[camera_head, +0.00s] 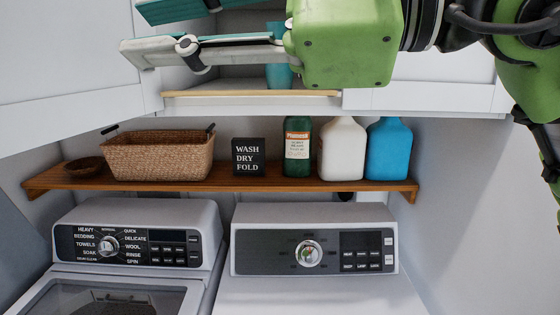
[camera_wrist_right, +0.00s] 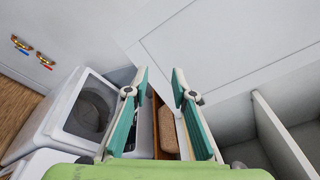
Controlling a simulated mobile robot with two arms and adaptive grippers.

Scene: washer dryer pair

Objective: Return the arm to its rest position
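My right gripper (camera_head: 142,30) reaches across the top of the head view, its green body at the centre and its fingers pointing left. The two teal-lined fingers are apart with nothing between them. In the right wrist view the gripper (camera_wrist_right: 160,76) also shows open and empty. It is up in front of the open wall cabinet (camera_head: 250,101), above the wooden shelf. My left gripper is in neither view.
The wooden shelf (camera_head: 225,186) holds a wicker basket (camera_head: 158,156), small bowl (camera_head: 84,167), black sign (camera_head: 249,157), green bottle (camera_head: 297,148), white jug (camera_head: 342,149) and blue jug (camera_head: 388,149). A washer (camera_head: 205,217) and dryer (camera_head: 315,213) stand below. A cabinet door (camera_head: 65,60) hangs open left. A teal object (camera_head: 278,76) is partly hidden.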

